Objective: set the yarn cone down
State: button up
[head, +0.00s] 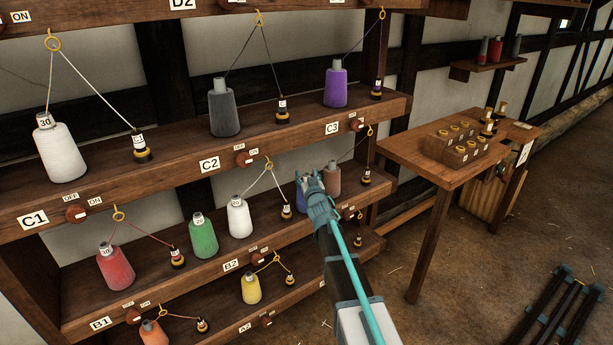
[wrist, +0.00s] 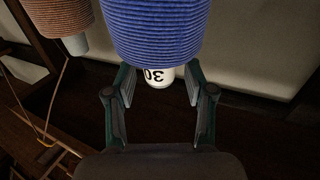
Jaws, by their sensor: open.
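The yarn cone is blue with a white tip marked 30, and it fills the top middle of the wrist view (wrist: 155,30). In the head view only a blue sliver of the cone (head: 300,192) shows, behind my gripper (head: 313,178), at the right end of the middle shelf (head: 240,252). My gripper is open, its fingers (wrist: 158,88) on either side of the white tip, with gaps visible. The cone's base and its contact with the shelf are hidden. A brownish-pink cone (head: 333,178) stands just right of it; it also shows in the wrist view (wrist: 58,14).
White (head: 239,218), green (head: 204,238) and red (head: 115,265) cones stand further left on this shelf. The shelf above (head: 180,142) overhangs close to my gripper. Threads run from cones up to yellow rings. A wooden table (head: 430,165) stands at the right, with floor between.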

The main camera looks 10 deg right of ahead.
jog(key=s, duration=1.1)
jog(key=s+d+f+g+h, duration=0.1)
jog(key=s+f+g, duration=0.3)
jog(key=s+f, duration=0.55)
jog(key=s+d+f+m+g, duration=0.1)
jog(key=s+f+g, duration=0.35)
jog(key=f, duration=1.05)
jog(key=s+d+f+g+h, duration=0.1)
jog(key=s+f+g, duration=0.2)
jog(key=s+f, duration=0.75)
jog(key=s+f+g, duration=0.6)
jog(key=s+f, duration=0.6)
jog(key=s, duration=0.3)
jog(key=s+a+f+g+y, duration=0.1)
jog(key=s+g, duration=0.6)
jog(key=s, duration=1.5)
jog(key=shift+a+f+n, duration=0.3)
jog(key=shift+a+f, duration=0.4)
jog(key=shift+a, duration=0.3)
